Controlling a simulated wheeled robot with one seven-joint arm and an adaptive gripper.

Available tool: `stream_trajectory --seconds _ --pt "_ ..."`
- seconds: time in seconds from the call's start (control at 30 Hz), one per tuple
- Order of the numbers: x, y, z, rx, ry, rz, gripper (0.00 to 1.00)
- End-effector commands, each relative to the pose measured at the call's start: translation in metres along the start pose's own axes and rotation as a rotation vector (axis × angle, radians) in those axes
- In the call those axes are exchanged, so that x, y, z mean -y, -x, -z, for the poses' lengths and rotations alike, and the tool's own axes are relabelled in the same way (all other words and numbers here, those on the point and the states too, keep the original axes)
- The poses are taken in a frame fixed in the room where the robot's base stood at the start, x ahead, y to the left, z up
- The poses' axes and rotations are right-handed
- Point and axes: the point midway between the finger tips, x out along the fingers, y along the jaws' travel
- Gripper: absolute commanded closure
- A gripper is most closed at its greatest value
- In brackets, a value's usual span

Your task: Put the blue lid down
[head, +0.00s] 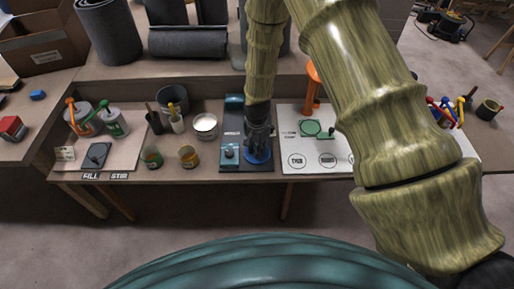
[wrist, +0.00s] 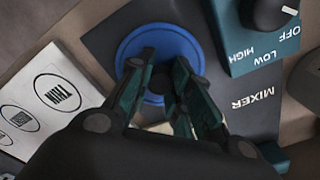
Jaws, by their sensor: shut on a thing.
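The blue lid (wrist: 188,50) is a round disc, seen in the wrist view under the fingertips of my gripper (wrist: 160,75). My gripper is shut on the middle of the lid, on what looks like a dark knob. In the head view the lid (head: 258,156) shows just below my gripper (head: 259,140), over the front right of the dark mixer base (head: 235,165). I cannot tell whether the lid touches the base or hangs a little above it.
The teal mixer housing (wrist: 262,45) stands close beside the lid. A white board with marked circles (head: 311,163) lies to the right. A white open tin (head: 205,126) and two small cups, one orange-rimmed (head: 188,157) and one green (head: 152,157), stand to the left.

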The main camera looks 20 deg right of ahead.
Motion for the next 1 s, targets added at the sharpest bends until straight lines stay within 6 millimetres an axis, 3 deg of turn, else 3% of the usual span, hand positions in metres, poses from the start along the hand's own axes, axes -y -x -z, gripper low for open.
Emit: stream_trajectory --seconds 0.2,0.23,0.33,0.37,0.77,1.0 --pt "0.0 -0.003 0.0 0.0 0.0 -0.001 0.92" --pt "0.0 -0.003 0.0 0.0 0.0 0.0 0.78" --pt "0.0 -0.003 0.0 0.0 0.0 -0.001 0.6" --pt "0.0 -0.003 0.0 0.0 0.0 -0.001 0.58" --pt "0.0 0.002 0.0 0.0 0.0 0.0 0.58" --pt "0.001 0.026 0.0 -0.001 -0.001 0.002 0.58"
